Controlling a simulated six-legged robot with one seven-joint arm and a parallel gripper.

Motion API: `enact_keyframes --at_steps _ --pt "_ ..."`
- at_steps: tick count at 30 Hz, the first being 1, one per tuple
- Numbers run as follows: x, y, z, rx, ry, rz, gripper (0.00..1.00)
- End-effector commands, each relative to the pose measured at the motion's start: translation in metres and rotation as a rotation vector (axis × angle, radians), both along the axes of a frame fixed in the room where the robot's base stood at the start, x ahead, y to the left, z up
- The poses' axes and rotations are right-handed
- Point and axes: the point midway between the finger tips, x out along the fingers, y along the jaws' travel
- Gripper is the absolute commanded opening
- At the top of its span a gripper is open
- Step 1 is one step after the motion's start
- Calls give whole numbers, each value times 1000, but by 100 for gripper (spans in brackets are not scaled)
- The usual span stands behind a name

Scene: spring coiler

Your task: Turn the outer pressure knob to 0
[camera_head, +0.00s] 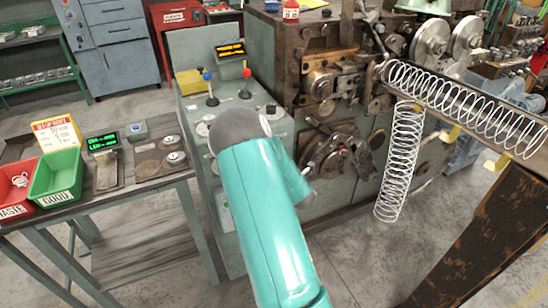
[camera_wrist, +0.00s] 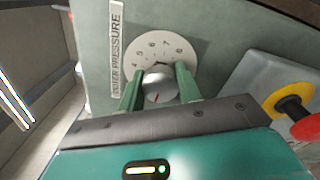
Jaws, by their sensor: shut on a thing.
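In the wrist view, the outer pressure knob (camera_wrist: 160,88) is a silver round knob on a pale dial plate (camera_wrist: 156,37) with numbers. The numbers 4 to 8 show along the plate's upper part; its lower part is hidden by my gripper. A red mark on the knob points down in the picture, toward my gripper's body, and the number it faces is hidden. The label (camera_wrist: 118,48) beside the dial reads as outer pressure. My gripper (camera_wrist: 158,80) has its two green fingers on either side of the knob, shut on it. In the head view my arm hides the knob and gripper.
A red and yellow button (camera_wrist: 294,108) on a grey box stands right of the dial. In the head view, the grey-green control cabinet (camera_head: 205,50) carries levers, with the coiler (camera_head: 330,80) and long springs (camera_head: 470,105) to the right. A side table (camera_head: 110,205) with bins stands left.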

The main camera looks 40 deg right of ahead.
Motion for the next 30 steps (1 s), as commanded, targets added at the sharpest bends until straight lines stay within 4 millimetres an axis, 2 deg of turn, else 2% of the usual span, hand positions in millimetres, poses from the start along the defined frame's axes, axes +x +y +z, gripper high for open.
enact_keyframes --at_steps 18,30 --pt "0 0 0 -508 151 1 11" --pt "-1 0 1 -641 188 -1 11"
